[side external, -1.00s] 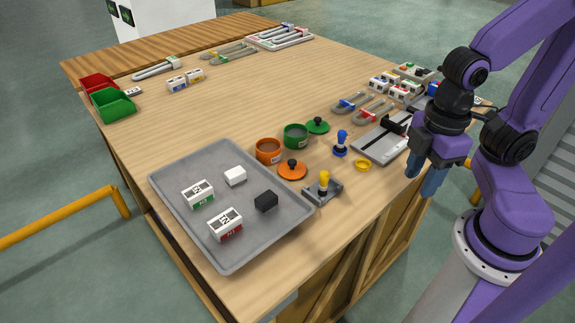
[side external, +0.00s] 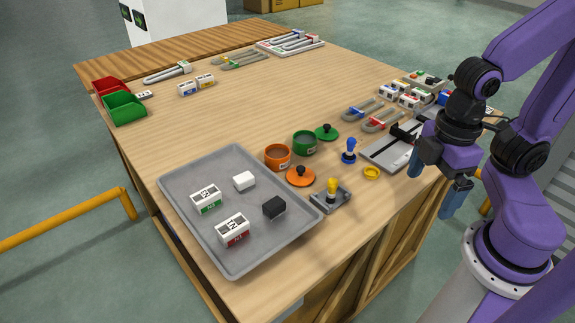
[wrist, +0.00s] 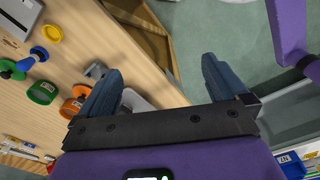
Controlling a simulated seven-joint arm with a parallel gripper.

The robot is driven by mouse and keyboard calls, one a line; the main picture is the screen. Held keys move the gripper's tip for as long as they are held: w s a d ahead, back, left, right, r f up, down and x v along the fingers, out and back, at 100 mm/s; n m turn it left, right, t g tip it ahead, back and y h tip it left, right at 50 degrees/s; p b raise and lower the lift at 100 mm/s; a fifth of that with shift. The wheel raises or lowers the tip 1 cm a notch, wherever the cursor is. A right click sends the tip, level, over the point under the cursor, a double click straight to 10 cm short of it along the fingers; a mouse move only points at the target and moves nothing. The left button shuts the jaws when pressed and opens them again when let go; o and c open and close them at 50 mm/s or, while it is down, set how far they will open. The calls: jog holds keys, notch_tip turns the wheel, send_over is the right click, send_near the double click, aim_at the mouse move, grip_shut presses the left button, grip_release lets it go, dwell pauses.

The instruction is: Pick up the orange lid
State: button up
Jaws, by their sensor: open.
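The orange lid (side external: 300,177), a flat disc with a black knob, lies on the table between the orange pot (side external: 277,158) and the grey stand with a yellow knob (side external: 331,195). My gripper (side external: 430,195) is open and empty, pointing down near the table's right edge, to the right of the lid and well apart from it. In the wrist view, the lid (wrist: 82,90) shows at the left, partly hidden by the left finger of my gripper (wrist: 162,66). The orange pot (wrist: 69,108) is beside it.
The green pot (side external: 304,143), green lid (side external: 326,132), blue-handled stamp (side external: 349,151) and yellow ring (side external: 371,173) stand around the lid. A grey tray (side external: 262,238) with several blocks lies to the left. A flat grey device (side external: 382,155) lies near my gripper.

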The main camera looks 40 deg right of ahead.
jog(key=w+a+r+m, duration=0.1)
jog(key=w+a+m, duration=0.3)
jog(key=w+m, duration=0.6)
jog(key=m, duration=3)
send_over(300, 168)
jog(key=f, duration=1.3)
jog(key=shift+s, duration=0.3)
jog(key=shift+w+f, duration=0.15)
jog(key=shift+f, duration=1.3)
jog(key=shift+w+f, duration=0.15)
jog(key=shift+f, duration=1.3)
jog(key=c, duration=0.9)
